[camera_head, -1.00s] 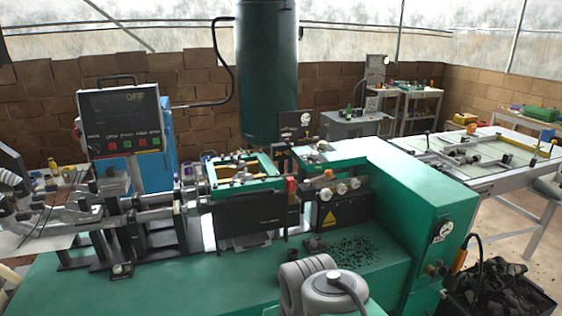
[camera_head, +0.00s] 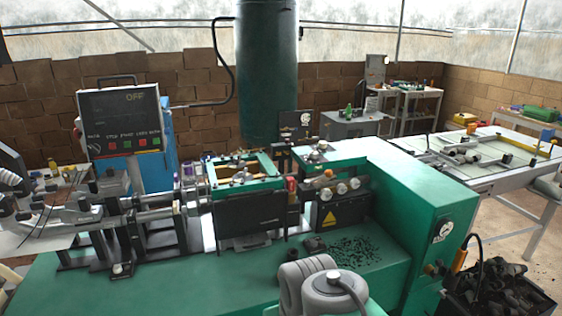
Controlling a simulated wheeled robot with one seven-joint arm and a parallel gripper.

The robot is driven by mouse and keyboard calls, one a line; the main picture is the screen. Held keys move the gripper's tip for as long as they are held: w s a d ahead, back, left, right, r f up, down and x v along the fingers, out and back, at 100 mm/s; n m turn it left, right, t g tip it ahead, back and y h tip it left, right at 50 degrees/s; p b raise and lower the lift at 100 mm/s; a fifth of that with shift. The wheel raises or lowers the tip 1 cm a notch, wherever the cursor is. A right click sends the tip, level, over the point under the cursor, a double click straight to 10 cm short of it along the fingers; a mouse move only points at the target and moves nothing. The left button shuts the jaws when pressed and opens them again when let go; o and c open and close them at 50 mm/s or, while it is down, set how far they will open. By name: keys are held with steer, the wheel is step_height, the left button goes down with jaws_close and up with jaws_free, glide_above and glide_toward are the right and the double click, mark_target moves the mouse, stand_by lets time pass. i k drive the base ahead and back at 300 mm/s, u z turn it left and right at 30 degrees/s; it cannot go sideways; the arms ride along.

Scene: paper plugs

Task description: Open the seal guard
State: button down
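The green machine (camera_head: 150,285) fills the middle and front of the head view. At its centre is a dark flat panel (camera_head: 250,214) below a green rectangular frame (camera_head: 247,183). This panel looks like the seal guard, but I cannot be sure which part bears that name. The panel stands upright and appears closed across the machine's front. A red-topped handle (camera_head: 291,184) stands at its right end. Grey rounded links of my arm show at the bottom centre.
A control box (camera_head: 123,122) with a dark screen reading OFF stands at the left. A tall dark green tank (camera_head: 268,75) rises behind. Dark scraps (camera_head: 352,248) lie on the green surface. A crate of black pieces (camera_head: 500,290) is at bottom right, with a work table (camera_head: 440,170) beyond.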

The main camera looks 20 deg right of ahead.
mark_target(258, 212)
steer(key=u, duration=0.35)
steer(key=i, duration=1.2)
steer(key=z, duration=0.7)
